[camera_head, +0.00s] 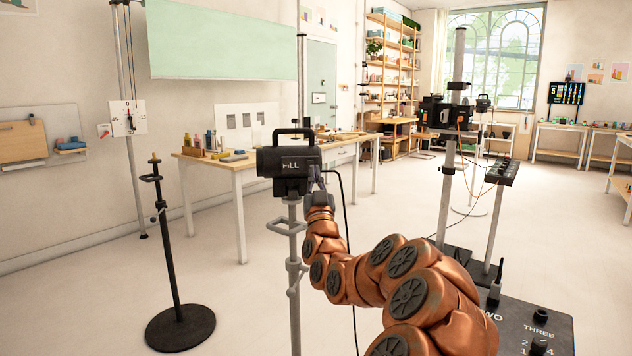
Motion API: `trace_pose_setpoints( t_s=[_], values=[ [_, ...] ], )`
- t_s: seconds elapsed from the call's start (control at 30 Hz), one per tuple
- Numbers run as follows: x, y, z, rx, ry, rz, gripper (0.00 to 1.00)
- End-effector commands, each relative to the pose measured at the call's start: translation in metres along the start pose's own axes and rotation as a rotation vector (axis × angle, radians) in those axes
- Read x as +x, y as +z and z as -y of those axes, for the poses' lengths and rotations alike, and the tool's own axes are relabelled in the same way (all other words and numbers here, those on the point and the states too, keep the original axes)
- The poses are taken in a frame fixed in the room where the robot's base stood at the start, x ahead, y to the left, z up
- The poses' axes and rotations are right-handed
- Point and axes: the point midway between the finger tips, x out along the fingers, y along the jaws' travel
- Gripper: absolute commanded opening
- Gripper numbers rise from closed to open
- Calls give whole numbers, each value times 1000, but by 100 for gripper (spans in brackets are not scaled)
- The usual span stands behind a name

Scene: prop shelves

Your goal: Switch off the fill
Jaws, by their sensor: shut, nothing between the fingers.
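The fill (286,163) is a black box-shaped lamp with a top handle and the letters "FILL" on its side. It stands on a grey metal stand (293,262) left of the picture's middle, and a black cable hangs at its right. My gripper (316,176) is at the right end of the lamp, close against its rear lower part. I cannot tell whether it touches. The gripper is shut with nothing between its fingers. Any switch on the lamp is too small to see or hidden behind the gripper. My copper-coloured arm reaches in from the lower right.
A black stand with a round base (180,328) is at the left. A long table (240,168) with bottles is behind the lamp. A second black lamp unit (445,113) on a pole and a control box on a post (502,172) are at the right. Pale floor lies open between.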

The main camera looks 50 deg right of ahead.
Motion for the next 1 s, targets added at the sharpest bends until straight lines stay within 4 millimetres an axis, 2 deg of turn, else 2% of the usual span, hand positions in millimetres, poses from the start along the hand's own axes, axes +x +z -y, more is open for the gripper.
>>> trace_pose_setpoints(
  t_s=[0.1, 0.3, 0.77, 1.0],
  values=[
    [7, 9, 1, 0, 0, 2, 0],
    [15, 15, 0, 0, 1, -2, 0],
    [16, 17, 0, 0, 0, -2, 0],
    [16, 32, 0, -4, 1, -68, 0]
  ],
)
